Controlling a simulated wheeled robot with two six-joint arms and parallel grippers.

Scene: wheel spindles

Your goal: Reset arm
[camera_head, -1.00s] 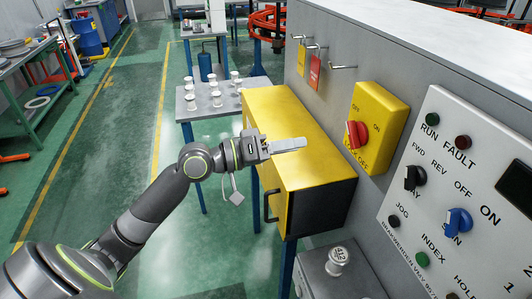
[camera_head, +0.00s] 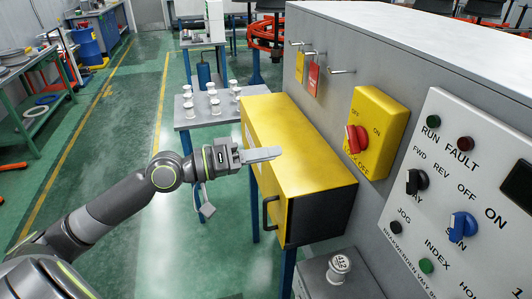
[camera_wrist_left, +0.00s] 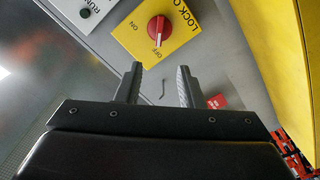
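My left gripper (camera_head: 261,154) reaches in from the left and hangs in front of the yellow box's near top edge in the head view. In the left wrist view its two fingers (camera_wrist_left: 157,84) are spread apart with nothing between them, so it is open and empty. Beyond the fingers the wrist view shows the red rotary switch (camera_wrist_left: 159,29) on its yellow plate. The same red switch (camera_head: 354,139) shows on the panel in the head view. My right gripper is in neither view.
The yellow box (camera_head: 300,150) with a black handle juts from the grey panel wall. A control panel (camera_head: 460,200) with knobs is at right. A small table (camera_head: 230,118) holds several white spindles. Another spindle (camera_head: 339,267) stands on a grey surface below. Green floor at left is open.

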